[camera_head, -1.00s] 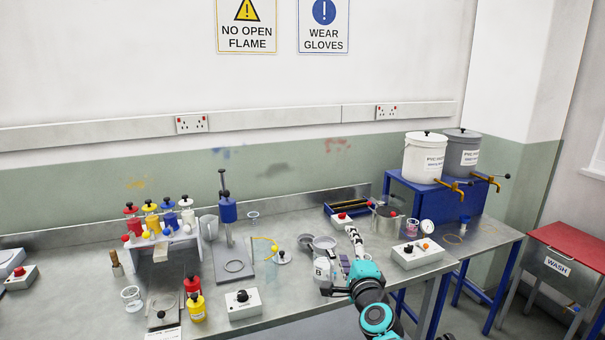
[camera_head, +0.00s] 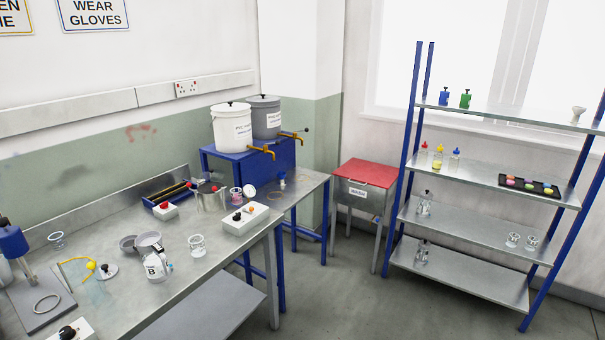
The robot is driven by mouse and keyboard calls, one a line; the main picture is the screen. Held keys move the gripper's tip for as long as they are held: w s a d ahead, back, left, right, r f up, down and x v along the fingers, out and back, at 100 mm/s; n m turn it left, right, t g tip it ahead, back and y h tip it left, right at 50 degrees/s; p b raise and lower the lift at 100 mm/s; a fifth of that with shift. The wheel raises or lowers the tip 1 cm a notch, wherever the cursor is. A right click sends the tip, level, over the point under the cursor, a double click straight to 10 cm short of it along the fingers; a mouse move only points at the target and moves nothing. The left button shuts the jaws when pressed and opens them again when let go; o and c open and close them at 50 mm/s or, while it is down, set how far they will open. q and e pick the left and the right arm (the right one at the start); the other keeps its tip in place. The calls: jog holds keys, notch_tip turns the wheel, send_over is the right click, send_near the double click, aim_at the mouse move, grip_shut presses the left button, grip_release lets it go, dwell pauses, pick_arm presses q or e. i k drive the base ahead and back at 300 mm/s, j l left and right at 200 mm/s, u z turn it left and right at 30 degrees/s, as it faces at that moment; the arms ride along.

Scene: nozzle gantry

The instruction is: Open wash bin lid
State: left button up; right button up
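The wash bin (camera_head: 357,196) is a grey box on legs with a WASH label on its front. It stands on the floor beyond the right end of the workbench. Its red lid (camera_head: 366,172) lies flat on top and looks shut. Neither of my grippers shows in the head view, so I cannot see whether they are open or shut.
The steel workbench (camera_head: 110,268) with bottles and tools fills the left. A blue stand (camera_head: 225,160) carries a white bucket (camera_head: 232,130) and a grey bucket (camera_head: 265,116) with taps. A shelf rack (camera_head: 470,268) stands right of the bin. Open floor (camera_head: 345,290) lies in front.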

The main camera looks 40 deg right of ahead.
aim_at(379, 175)
jog(key=z, duration=1.65)
jog(key=i+l+z, duration=0.25)
jog(key=i, duration=1.3)
jog(key=i+j+z, duration=0.3)
jog(key=i, duration=1.25)
jog(key=i+l, duration=0.05)
jog(key=l, duration=0.05)
